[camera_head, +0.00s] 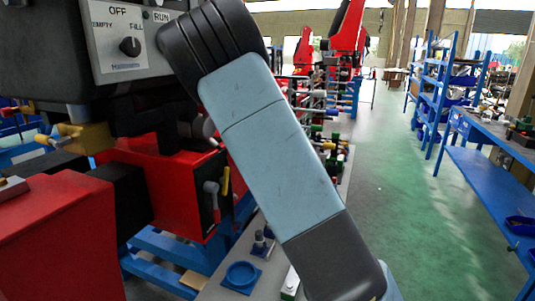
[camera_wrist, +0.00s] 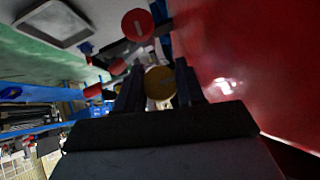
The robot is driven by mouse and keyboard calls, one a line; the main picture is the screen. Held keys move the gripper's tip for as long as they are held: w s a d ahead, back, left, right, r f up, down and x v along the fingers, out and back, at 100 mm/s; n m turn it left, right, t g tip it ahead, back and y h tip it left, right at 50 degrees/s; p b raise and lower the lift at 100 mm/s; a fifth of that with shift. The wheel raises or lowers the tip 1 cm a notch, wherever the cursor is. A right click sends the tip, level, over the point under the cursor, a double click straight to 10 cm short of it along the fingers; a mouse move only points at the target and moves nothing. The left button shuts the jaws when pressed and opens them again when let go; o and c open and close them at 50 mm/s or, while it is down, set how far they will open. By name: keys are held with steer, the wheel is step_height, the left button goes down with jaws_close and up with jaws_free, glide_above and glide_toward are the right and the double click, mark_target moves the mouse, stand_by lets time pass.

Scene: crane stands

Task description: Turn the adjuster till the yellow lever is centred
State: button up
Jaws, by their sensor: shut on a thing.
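In the wrist view my gripper (camera_wrist: 160,82) has its two dark fingers closed around a round dull-yellow knob (camera_wrist: 159,84). This knob looks like the adjuster, but its marking is too dark to read. In the head view the gripper is hidden behind my arm. A thin yellow lever (camera_head: 226,181) stands nearly upright on the side of a red housing (camera_head: 165,180), just left of my arm, beside a grey handle (camera_head: 211,192). I cannot tell from here whether the lever is centred. The lever is not recognisable in the wrist view.
A control box (camera_head: 130,45) with a dial hangs at upper left. Red knobs (camera_wrist: 137,25) sit close to the fingers, and a red wall (camera_wrist: 245,60) is close on the right in the wrist view. Blue shelves (camera_head: 440,90) stand at right. The green floor (camera_head: 400,190) between is clear.

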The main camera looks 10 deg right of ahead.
steer(key=shift+s+f+n+g+h, duration=0.15)
steer(key=shift+f+n+g+h, duration=0.15)
steer(key=shift+n+g+h, duration=0.35)
stand_by(0.4)
steer(key=o, duration=0.7)
steer(key=shift+d, duration=0.1)
steer(key=o, duration=0.3)
steer(key=shift+r, duration=0.2)
steer(key=shift+r, duration=0.1)
steer(key=v, duration=1.3)
steer(key=shift+a, duration=0.45)
